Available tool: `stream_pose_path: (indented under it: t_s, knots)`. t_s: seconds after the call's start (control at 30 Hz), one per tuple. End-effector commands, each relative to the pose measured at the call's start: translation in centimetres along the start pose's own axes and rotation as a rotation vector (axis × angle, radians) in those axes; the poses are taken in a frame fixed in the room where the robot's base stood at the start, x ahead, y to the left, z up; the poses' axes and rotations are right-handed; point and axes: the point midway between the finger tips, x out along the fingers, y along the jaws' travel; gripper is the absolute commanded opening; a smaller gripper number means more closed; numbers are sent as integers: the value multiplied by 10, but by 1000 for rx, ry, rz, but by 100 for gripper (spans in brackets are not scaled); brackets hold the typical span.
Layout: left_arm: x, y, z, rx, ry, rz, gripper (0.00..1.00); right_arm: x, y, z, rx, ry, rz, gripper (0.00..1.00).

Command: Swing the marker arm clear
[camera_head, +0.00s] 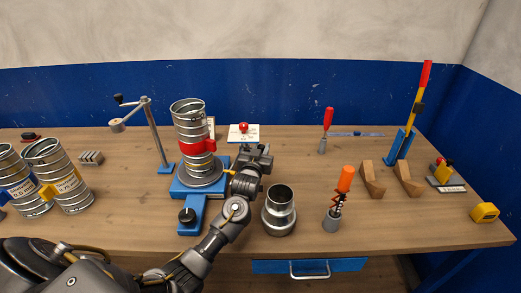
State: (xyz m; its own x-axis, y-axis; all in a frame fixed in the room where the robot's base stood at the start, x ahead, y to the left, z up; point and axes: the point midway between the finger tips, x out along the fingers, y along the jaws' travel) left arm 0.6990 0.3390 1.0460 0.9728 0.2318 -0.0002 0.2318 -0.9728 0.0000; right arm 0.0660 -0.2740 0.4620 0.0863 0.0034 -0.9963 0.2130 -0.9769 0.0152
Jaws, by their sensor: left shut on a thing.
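A grey post (156,138) on a blue foot stands left of the duct. It carries a slanting arm with a black knob and a round grey end piece (117,125), which looks like the marker arm; it points left, apart from the duct. The spiral duct (189,118) stands upright on a blue fixture (191,213), with a red band (197,146) around it. My left gripper (254,153) is right of the duct, far from that arm. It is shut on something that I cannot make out. My right gripper is out of view.
A metal reducer (280,212) and an orange-handled tool (339,195) stand right of my left arm. A red knob on a white plate (252,135) is behind my gripper. More ducts (65,181) stand at the left; wooden blocks (372,182) are at the right.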

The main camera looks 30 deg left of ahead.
Motion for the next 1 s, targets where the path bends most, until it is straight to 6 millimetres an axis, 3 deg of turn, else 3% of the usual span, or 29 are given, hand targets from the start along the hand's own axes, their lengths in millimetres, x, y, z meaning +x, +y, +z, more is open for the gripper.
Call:
stream_pose_path:
  t_s: [0.03,0.17,0.57,1.0]
  knots:
    - [0,0,0,0,0,0,28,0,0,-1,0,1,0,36]
    - [0,0,0,0,0,0,45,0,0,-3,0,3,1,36]
    - [-7,0,2,0,0,1,45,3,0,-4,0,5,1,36]
    - [-86,2,3,-3,-1,5,45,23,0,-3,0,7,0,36]
